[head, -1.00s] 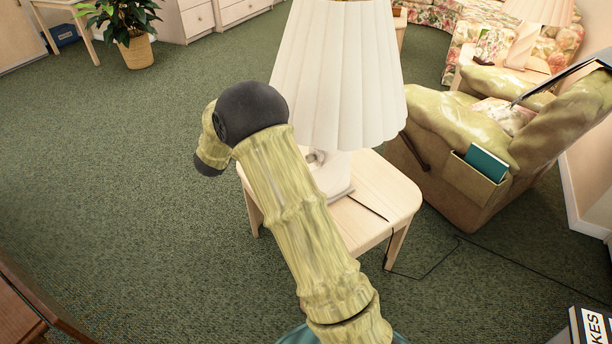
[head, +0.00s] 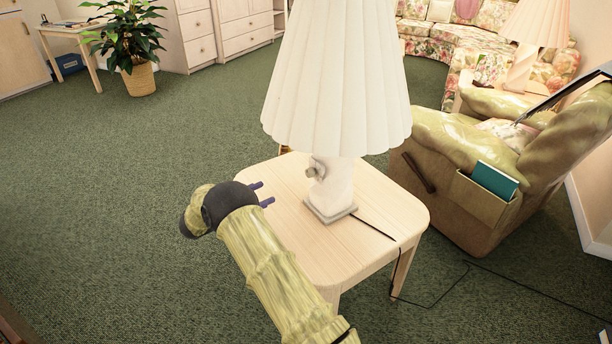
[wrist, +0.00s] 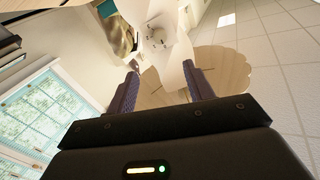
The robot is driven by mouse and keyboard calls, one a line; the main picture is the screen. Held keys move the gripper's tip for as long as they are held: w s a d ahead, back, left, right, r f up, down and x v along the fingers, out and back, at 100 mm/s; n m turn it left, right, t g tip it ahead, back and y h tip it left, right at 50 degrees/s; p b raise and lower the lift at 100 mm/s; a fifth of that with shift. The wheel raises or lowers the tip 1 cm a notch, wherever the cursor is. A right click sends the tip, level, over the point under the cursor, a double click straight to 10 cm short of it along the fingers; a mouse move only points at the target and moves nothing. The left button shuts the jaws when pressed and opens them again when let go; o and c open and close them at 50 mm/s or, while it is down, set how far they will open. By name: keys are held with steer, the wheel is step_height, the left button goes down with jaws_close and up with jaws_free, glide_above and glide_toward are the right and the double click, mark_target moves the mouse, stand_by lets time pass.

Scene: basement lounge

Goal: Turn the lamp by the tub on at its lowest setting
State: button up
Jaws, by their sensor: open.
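A near lamp with a pleated white shade (head: 338,85) and a pale base (head: 333,190) stands upright on a light wooden side table (head: 290,225). A small grey switch knob (head: 314,171) sticks out of the left side of its neck, under the shade. No clear glow shows inside the shade. My gripper (head: 264,194) is open and empty, left of the base and apart from it, its fingers pointing toward the lamp. In the wrist view, the open gripper (wrist: 160,64) has the white lamp (wrist: 172,45) ahead of its fingers. I cannot make out a tub.
A second lamp (head: 535,25) stands at the back right near the floral sofa (head: 465,50). A green recliner (head: 460,140) with a teal book (head: 494,180) is right of the table. A black cord (head: 375,228) crosses the tabletop. The carpet on the left is clear.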

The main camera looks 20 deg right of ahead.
mark_target(307, 174)
steer(key=b+x, duration=0.2)
steer(key=x, duration=1.4)
steer(key=shift+d, duration=0.6)
steer(key=shift+a, duration=0.15)
steer(key=shift+c, duration=0.9)
steer(key=c, duration=0.8)
steer(key=shift+m+b, duration=0.3)
steer(key=m+b, duration=0.1)
steer(key=m, duration=0.2)
steer(key=m+b, duration=0.1)
steer(key=m, duration=0.1)
steer(key=shift+a+f+b, duration=0.1)
steer(key=shift+f+b, duration=0.15)
steer(key=shift+b, duration=0.1)
steer(key=m+b, duration=0.2)
steer(key=m, duration=0.1)
steer(key=shift+m, duration=0.6)
steer(key=shift+r, duration=0.15)
